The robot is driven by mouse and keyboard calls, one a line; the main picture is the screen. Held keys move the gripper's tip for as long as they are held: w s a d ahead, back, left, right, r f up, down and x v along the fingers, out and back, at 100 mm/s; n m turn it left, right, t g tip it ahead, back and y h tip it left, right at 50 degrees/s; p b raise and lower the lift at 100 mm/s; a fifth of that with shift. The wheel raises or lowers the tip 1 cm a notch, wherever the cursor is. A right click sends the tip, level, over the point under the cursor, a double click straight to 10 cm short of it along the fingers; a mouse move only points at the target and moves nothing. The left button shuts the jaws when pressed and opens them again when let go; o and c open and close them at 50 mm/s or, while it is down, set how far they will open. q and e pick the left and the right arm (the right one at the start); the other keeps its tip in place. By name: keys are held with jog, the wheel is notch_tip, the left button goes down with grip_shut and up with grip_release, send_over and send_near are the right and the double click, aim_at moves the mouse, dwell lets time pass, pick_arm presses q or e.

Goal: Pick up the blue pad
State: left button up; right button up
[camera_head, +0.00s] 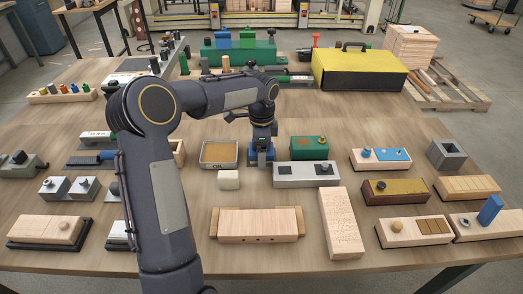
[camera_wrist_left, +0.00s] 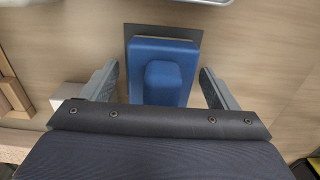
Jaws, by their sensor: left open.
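The blue pad (camera_wrist_left: 162,52) is a rounded blue block with a smaller raised blue part on top. It lies on a dark square sheet (camera_wrist_left: 191,33) on the wooden table. In the head view, blue shows at the pad (camera_head: 262,157), largely covered by my left gripper (camera_head: 262,143). In the left wrist view, the open fingers of my left gripper (camera_wrist_left: 157,85) stand on either side of the pad, with a gap on each side. Their height above the table is hard to tell. My right gripper is not in view.
A green block (camera_head: 309,153) and a grey plate with a dark knob (camera_head: 290,181) are close on the right. A wooden block (camera_head: 258,224) lies in front.

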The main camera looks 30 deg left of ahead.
pick_arm(q)
jog(key=c, duration=1.1)
jog(key=shift+r, duration=0.15)
jog(key=shift+w+r, duration=0.1)
jog(key=shift+r, duration=0.5)
jog(key=s+d+r+b, duration=0.2)
jog(key=s+d+r, duration=0.5)
jog(key=s+r, duration=0.4)
jog(key=shift+s+d+r, duration=0.25)
jog(key=shift+s+r, duration=0.05)
jog(key=shift+s, duration=0.2)
